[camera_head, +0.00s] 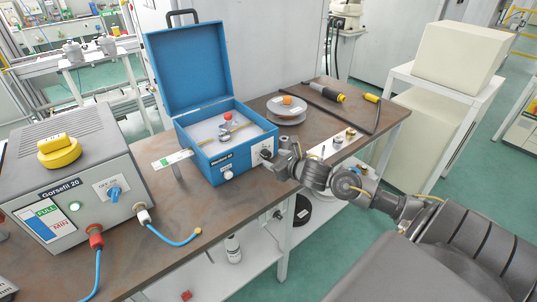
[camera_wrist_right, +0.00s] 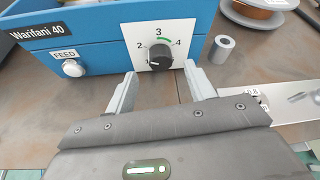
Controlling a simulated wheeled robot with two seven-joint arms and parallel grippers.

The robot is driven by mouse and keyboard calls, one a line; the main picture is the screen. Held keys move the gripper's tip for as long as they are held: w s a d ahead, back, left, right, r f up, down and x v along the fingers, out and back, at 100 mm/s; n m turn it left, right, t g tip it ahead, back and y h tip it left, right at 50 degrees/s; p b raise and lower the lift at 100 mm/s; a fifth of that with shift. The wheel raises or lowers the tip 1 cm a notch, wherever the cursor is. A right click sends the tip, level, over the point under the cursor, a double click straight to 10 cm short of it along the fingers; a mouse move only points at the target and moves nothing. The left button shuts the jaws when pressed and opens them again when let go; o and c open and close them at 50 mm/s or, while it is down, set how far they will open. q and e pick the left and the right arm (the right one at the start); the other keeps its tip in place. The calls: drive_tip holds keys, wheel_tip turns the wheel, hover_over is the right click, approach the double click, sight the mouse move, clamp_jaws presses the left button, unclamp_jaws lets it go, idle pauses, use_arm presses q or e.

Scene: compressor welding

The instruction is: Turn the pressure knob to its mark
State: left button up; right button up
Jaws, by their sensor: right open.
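The black pressure knob (camera_wrist_right: 160,58) sits on a white dial plate (camera_wrist_right: 143,34) on the front of the blue box (camera_wrist_right: 95,25). Numbers 2, 3 and 4 show on the plate, with a green arc between 3 and 4. Where the knob points is too small to tell. In the head view the dial is at the box's front right corner, partly covered by my right gripper (camera_head: 278,161). In the right wrist view my right gripper (camera_wrist_right: 160,78) is open and empty, its fingers just short of the knob, one to each side. My left gripper is not in view.
A white FEED button (camera_wrist_right: 72,68) is left of the dial. A metal cylinder (camera_wrist_right: 222,49) stands right of the box. A grey Gorsefil 20 unit (camera_head: 75,180) with cables stands at left. A reel (camera_head: 286,108) and tools lie behind on the brown bench (camera_head: 205,205).

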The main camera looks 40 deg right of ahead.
sight(268, 155)
drive_tip(key=shift+p+x, duration=0.3)
drive_tip(key=shift+x, duration=2.25)
drive_tip(key=c, duration=1)
